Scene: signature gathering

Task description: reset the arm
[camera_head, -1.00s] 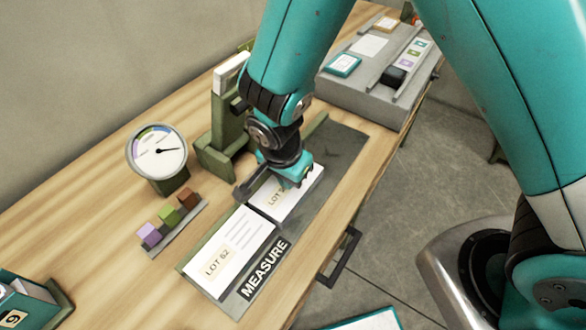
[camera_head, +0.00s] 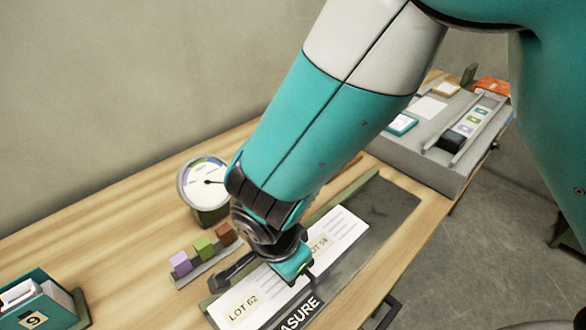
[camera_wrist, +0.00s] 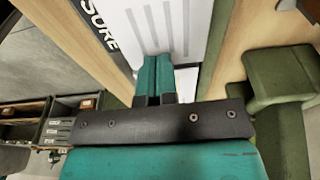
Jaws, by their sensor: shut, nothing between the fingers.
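My teal gripper (camera_head: 296,272) hangs over the measure mat (camera_head: 385,205), above the two white LOT cards. In the wrist view its two teal fingers (camera_wrist: 157,75) are together with nothing between them. The LOT 62 card (camera_head: 243,304) lies on the near left part of the mat. The LOT 58 card (camera_head: 340,232) lies behind it, partly hidden by my gripper. In the wrist view, white card surface shows beyond the fingertips; whether they touch it I cannot tell.
A dial gauge (camera_head: 203,190) and a rack with coloured cubes (camera_head: 204,247) stand left of my arm. A teal box (camera_head: 38,307) is at the lower left. A grey tray unit (camera_head: 425,157) stands at the back right. Bare wood (camera_head: 120,210) lies along the wall.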

